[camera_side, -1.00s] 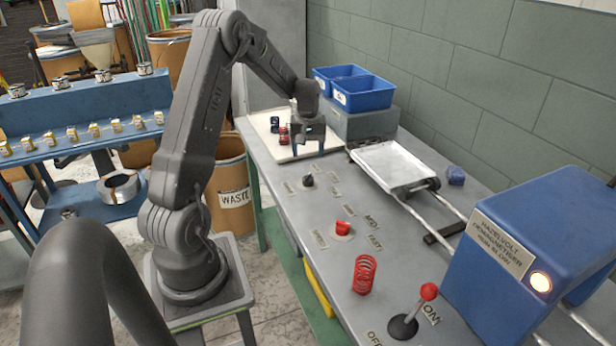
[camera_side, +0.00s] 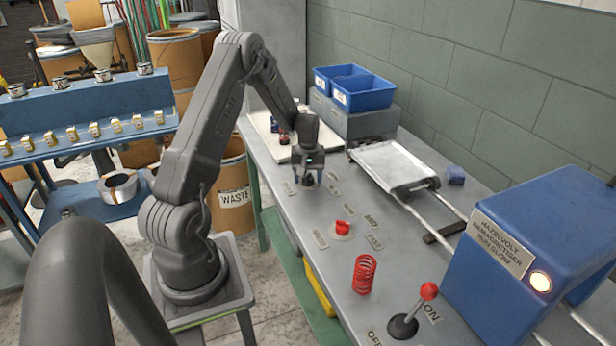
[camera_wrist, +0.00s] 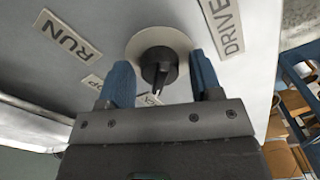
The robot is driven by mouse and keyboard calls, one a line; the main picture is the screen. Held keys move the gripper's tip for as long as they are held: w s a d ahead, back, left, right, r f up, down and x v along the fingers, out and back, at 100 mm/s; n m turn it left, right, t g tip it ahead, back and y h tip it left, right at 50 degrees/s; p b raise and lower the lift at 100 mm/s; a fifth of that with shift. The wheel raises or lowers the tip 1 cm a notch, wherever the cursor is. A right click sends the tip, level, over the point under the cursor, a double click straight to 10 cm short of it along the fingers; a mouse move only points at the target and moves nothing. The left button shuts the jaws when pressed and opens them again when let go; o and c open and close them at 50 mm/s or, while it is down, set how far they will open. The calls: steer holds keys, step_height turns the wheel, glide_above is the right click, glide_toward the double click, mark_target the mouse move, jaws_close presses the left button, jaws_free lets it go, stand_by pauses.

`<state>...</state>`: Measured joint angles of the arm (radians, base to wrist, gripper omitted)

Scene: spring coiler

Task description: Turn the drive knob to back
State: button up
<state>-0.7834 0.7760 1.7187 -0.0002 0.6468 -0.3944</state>
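The black drive knob (camera_wrist: 158,66) sits on a pale round plate (camera_wrist: 150,38) in the wrist view, between my two blue fingers. My gripper (camera_wrist: 160,72) is open, with a gap between each finger and the knob. Labels around the knob read RUN (camera_wrist: 66,35) and DRIVE (camera_wrist: 224,25); another label below is mostly hidden by the knob and my gripper. In the side view my gripper (camera_side: 309,185) points down over the knob, which it largely hides.
A red knob (camera_side: 343,227) with its own labels is nearer on the bench. A metal tray (camera_side: 392,165) on rails and a blue demagnetiser box (camera_side: 545,245) are to the right.

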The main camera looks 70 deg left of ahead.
mark_target(308, 175)
steer(key=c, duration=0.8)
steer(key=shift+m, duration=0.8)
steer(key=o, duration=0.9)
steer(key=shift+o, duration=0.2)
step_height(308, 175, up, 14)
